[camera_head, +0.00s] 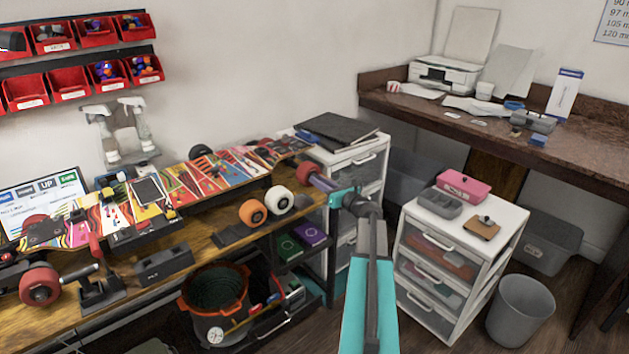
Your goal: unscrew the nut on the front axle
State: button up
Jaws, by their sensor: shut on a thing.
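A long skateboard (225,167) with a colourful patterned deck lies along the workbench. A red wheel (306,173) sits at its right end and another red wheel (40,286) at the left end. My gripper (333,193), teal and grey, is at the right end of the bench, just right of the right red wheel. It is shut on a purple-grey cylindrical piece (321,183) that points toward that wheel. I cannot tell whether the piece touches the wheel or axle. The axle nut itself is too small or hidden to make out.
Loose orange (252,212) and white (280,200) wheels stand on the bench front. A bucket (214,298) is below. A white drawer unit (459,262) stands right of my arm, with a grey bin (520,311) beside it. Some floor between is free.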

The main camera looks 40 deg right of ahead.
jog(key=shift+f+n+b, duration=0.15)
jog(key=shift+n+b, duration=0.25)
jog(key=shift+b, duration=0.1)
jog(key=shift+n+b, duration=0.6)
jog(key=shift+b, duration=0.15)
jog(key=shift+n+b, duration=0.5)
jog(key=shift+b, duration=0.2)
jog(key=shift+n+b, duration=0.4)
jog(key=shift+b, duration=0.1)
jog(key=shift+n+b, duration=0.8)
jog(key=shift+b, duration=0.15)
